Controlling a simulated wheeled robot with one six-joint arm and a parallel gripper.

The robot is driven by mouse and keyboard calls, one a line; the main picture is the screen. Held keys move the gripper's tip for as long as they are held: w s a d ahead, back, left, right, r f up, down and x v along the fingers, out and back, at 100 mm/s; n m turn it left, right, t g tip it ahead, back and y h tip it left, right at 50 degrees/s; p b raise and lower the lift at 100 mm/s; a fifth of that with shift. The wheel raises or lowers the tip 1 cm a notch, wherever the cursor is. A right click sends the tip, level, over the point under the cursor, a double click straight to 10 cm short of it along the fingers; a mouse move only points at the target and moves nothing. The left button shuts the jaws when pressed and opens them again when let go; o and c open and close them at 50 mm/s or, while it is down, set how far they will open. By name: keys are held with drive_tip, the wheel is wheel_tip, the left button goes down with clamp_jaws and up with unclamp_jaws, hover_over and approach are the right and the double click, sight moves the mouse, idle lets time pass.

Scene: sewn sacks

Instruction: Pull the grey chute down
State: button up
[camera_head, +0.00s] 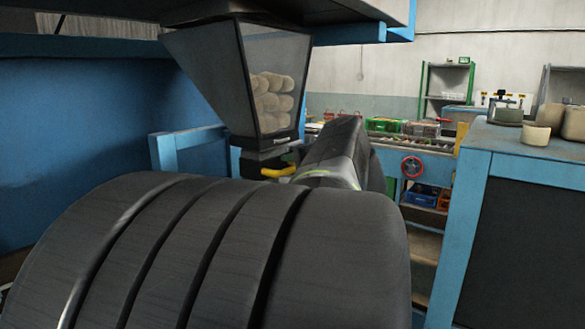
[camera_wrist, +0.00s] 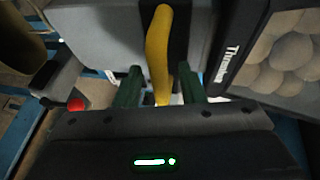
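A grey hopper-like chute (camera_head: 203,75) hangs under an overhead frame in the head view, with a clear window showing round pale items (camera_head: 272,100). A yellow handle (camera_head: 279,172) sticks out from the dark block at its lower end. In the wrist view the handle (camera_wrist: 158,45) runs down between the two green fingers of my gripper (camera_wrist: 160,90). The fingers stand apart on either side of it, with narrow gaps. In the head view my arm hides the gripper. The windowed side of the chute (camera_wrist: 228,55) also shows at the right of the wrist view.
A blue bench (camera_head: 530,143) with pots stands at the right. Behind are a conveyor-like table with crates (camera_head: 383,125), a red handwheel (camera_head: 412,167) and a green shelf (camera_head: 447,85). A blue wall (camera_head: 70,130) and blue frame (camera_head: 185,150) bound the left.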

clamp_jaws()
wheel_tip(320, 180, down, 17)
drive_tip(key=b, duration=1.6)
drive_tip(key=shift+r, duration=0.2)
drive_tip(key=shift+f, duration=0.1)
unclamp_jaws()
